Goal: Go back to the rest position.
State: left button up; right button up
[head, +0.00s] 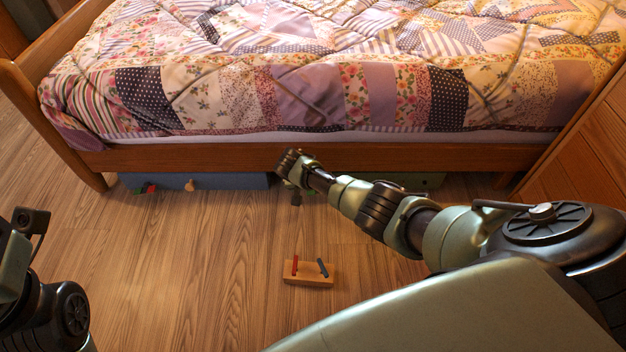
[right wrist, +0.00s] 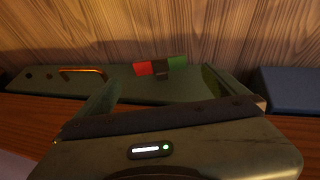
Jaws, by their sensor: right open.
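My right arm reaches across the head view to the bed's front edge. Its gripper (head: 292,186) is in front of the green drawer front (head: 400,180) under the bed. In the right wrist view the right gripper (right wrist: 160,88) is open, its two fingers spread with nothing held between them. Beyond the fingertips, the green front (right wrist: 45,82) carries a small red, dark and green piece (right wrist: 160,67) and a copper-coloured bar handle (right wrist: 82,72). My left arm shows only in part at the lower left of the head view; its gripper is not seen.
The bed (head: 200,158) with a patchwork quilt spans the back. A blue drawer front (head: 225,182) is left of the green one. A wooden block (head: 308,280) with a red and a dark peg lies on the floor. A wood panel (head: 580,145) stands right. Floor at left is clear.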

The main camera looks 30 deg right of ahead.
jog(key=shift+s+a+r, duration=0.1)
jog(key=shift+r, duration=0.05)
jog(key=shift+a, duration=0.1)
dwell(0.4)
